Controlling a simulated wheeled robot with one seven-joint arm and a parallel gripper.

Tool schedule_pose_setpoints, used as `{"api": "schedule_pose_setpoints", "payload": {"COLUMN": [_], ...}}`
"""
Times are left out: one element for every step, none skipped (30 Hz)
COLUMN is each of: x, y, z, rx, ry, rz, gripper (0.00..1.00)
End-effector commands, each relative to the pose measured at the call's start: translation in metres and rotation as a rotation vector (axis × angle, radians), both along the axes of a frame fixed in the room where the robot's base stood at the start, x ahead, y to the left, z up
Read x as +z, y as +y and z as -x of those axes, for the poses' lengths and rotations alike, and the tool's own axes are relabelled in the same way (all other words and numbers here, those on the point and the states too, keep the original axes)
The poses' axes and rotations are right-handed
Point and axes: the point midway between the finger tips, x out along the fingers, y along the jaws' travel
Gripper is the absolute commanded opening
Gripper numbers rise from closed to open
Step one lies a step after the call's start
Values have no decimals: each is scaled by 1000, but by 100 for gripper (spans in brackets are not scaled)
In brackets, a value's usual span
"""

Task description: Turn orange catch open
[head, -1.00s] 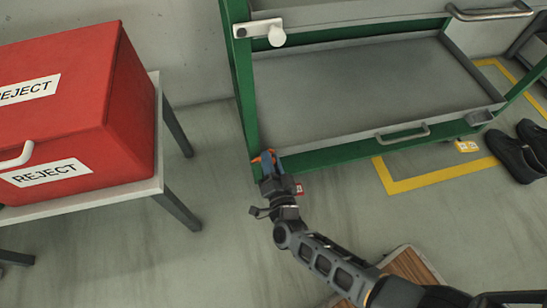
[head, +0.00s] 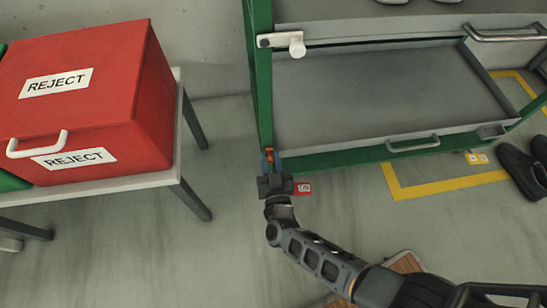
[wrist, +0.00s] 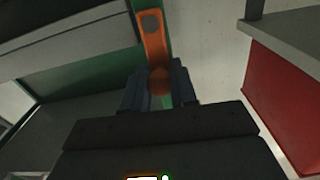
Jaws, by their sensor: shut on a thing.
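The orange catch (head: 249,158) sits at the lower left corner of the green-framed rack (head: 262,105), on its green post. My gripper (head: 270,160) is at the catch in the head view. In the wrist view my gripper (wrist: 160,85) has its two blue-grey fingers on either side of the knob, shut on it. The fingers hide part of the knob.
A red REJECT box (head: 95,100) stands on a white-topped table (head: 160,180) to the left. The rack's grey drawer or shelf has a handle (head: 413,144); a white latch (head: 297,43) is above. Black shoes (head: 525,170) lie on the floor at right.

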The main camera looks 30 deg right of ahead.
Motion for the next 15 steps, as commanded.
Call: {"api": "schedule_pose_setpoints", "payload": {"x": [-1,-1,-1,-1,-1,-1,-1,-1,-1,-1,-1,-1,-2,-2,-2], "y": [2,2,2,3,3,3,3,3,3,3,4,4,4,4,4], "z": [1,1,1,0,0,0,0,0,0,0,1,1,1,1,1], "rx": [2,2,2,2,1,2,2,2,2,2,2,2,2,2,2], "ry": [8,10,13,15,16,18,19,21,22,22,23,23,23,23,23], "rz": [14,22,31,38,43,48,52,54,57,59,60,61,61,61,61], "gripper": [0,0,0,0,0,0,0,0,0,0,0,0,0,0,0]}}
